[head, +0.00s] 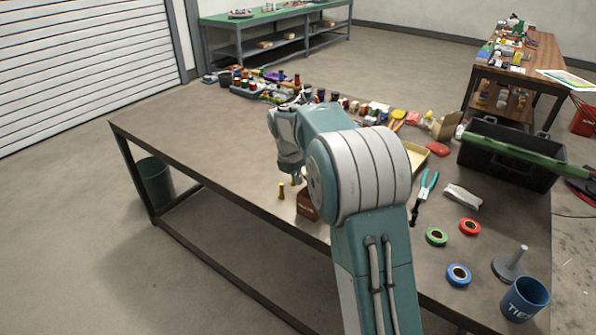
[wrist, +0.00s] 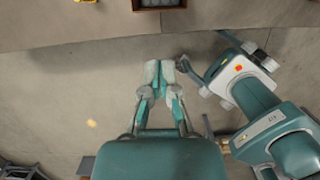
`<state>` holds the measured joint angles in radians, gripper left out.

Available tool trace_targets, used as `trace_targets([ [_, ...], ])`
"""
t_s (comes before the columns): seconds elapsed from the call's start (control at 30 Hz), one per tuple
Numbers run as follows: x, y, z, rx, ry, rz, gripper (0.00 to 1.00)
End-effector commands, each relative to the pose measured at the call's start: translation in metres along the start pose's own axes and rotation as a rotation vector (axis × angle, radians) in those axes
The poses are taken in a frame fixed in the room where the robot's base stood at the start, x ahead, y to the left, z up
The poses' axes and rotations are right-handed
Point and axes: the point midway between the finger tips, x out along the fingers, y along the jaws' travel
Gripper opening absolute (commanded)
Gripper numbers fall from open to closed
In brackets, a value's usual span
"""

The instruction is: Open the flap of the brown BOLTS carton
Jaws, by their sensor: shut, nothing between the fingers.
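The brown carton (head: 307,206) stands near the front edge of the table, partly hidden by my arm in the head view. Its lettering is too small to read. In the wrist view the carton (wrist: 137,5) is cut off by the top edge; its top looks open, with grey rounded shapes inside. I cannot make out how its flap lies. My gripper (wrist: 160,70) is shut and empty, apart from the carton, on the near side of the table edge in the wrist picture. In the head view its fingertips are not clear behind my arm.
A dark toolbox (head: 507,160) stands farther back. The left part of the table (head: 190,130) is clear.

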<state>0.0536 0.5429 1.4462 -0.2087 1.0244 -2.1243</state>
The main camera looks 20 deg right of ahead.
Motion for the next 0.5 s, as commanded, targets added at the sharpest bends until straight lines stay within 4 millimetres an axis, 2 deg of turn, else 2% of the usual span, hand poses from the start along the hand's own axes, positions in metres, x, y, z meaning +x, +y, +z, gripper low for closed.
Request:
trace_targets([
  [0.1,0.025,-0.001,0.0,0.0,0.002,-0.004,0.0],
  [0.33,0.066,-0.001,0.001,0.0,0.001,-0.002,0.0],
  [0.4,0.057,0.0,0.016,0.004,-0.004,0.002,0.0],
  [0.5,0.053,-0.001,0.028,0.004,-0.002,0.001,0.0],
])
